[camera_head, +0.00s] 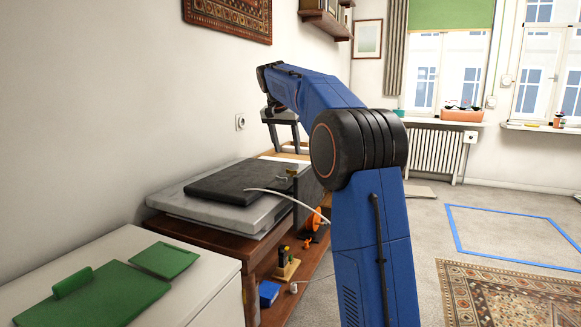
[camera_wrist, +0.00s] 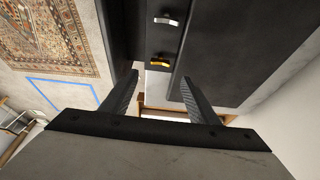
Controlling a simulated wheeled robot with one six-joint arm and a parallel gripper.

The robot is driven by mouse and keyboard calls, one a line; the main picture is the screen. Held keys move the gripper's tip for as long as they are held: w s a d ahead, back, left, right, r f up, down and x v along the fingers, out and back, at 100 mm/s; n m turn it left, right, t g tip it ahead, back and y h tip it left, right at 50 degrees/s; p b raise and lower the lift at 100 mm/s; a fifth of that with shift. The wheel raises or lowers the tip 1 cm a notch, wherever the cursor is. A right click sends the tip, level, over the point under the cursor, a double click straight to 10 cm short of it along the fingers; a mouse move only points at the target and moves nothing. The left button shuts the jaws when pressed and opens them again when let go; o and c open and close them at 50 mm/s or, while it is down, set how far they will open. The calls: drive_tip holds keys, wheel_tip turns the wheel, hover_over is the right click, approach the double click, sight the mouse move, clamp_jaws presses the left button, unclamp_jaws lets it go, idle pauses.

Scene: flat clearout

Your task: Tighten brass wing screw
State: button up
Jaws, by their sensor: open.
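The brass wing screw (camera_wrist: 160,60) shows as a small yellow piece on a dark face in the wrist view, just beyond and between my fingertips. A silver piece (camera_wrist: 165,19) sits farther up on the same dark strip. In the head view a small brass-coloured bit (camera_head: 292,172) shows at the right edge of the grey, black-topped device (camera_head: 180,206). My gripper (camera_wrist: 159,79) is open with nothing between its fingers. In the head view my gripper (camera_head: 284,150) points down above the device's far end, apart from the brass bit.
The device rests on a brown wooden cabinet (camera_head: 228,246). A pale cable (camera_head: 290,196) arches over its right side. A lower shelf holds an orange spool (camera_head: 314,218) and a blue box (camera_head: 268,292). Green pieces (camera_head: 95,296) lie on a white cabinet. Floor at right is open.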

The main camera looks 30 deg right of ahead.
sight(292, 172)
drive_tip(key=x, duration=0.9)
drive_tip(key=shift+f, duration=0.1)
drive_tip(key=c, duration=1.1)
